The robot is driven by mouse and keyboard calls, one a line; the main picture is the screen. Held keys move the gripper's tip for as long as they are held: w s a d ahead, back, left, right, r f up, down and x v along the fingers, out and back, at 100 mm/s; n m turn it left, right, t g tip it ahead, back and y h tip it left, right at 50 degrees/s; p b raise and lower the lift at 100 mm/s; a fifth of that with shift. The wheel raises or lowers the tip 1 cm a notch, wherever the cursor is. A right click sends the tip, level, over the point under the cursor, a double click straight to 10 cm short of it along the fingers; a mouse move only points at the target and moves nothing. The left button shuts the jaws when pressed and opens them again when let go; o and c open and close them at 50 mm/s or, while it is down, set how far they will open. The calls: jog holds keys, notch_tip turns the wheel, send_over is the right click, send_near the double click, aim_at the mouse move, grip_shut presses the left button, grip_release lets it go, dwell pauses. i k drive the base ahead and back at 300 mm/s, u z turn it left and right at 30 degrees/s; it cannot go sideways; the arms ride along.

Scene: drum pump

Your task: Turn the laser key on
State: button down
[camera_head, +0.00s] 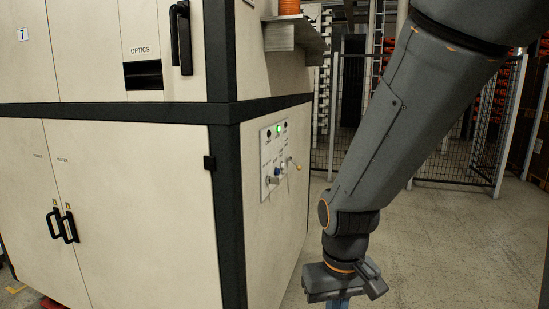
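A pale control panel (273,158) is on the right-hand side face of the cream cabinet. It carries a lit green light (279,128) near its top and small dark round parts beside it. Lower down are a grey knob-like part (272,180), a blue part and a yellowish part sticking out at the right. Which of these is the laser key, and how it is turned, is too small to tell. My gripper (338,302) points down at the bottom of the view, right of and below the panel, apart from it. Its fingertips are cut off by the picture's edge.
The cream cabinet (130,200) with dark edges and black handles fills the left. A grey shelf (296,35) with an orange stack juts out above the panel. Wire mesh fencing (455,150) stands behind. The concrete floor (440,245) at right is clear.

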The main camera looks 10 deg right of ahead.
aim_at(273, 180)
jog(key=z, duration=0.6)
jog(key=i, duration=0.9)
jog(key=u, duration=0.35)
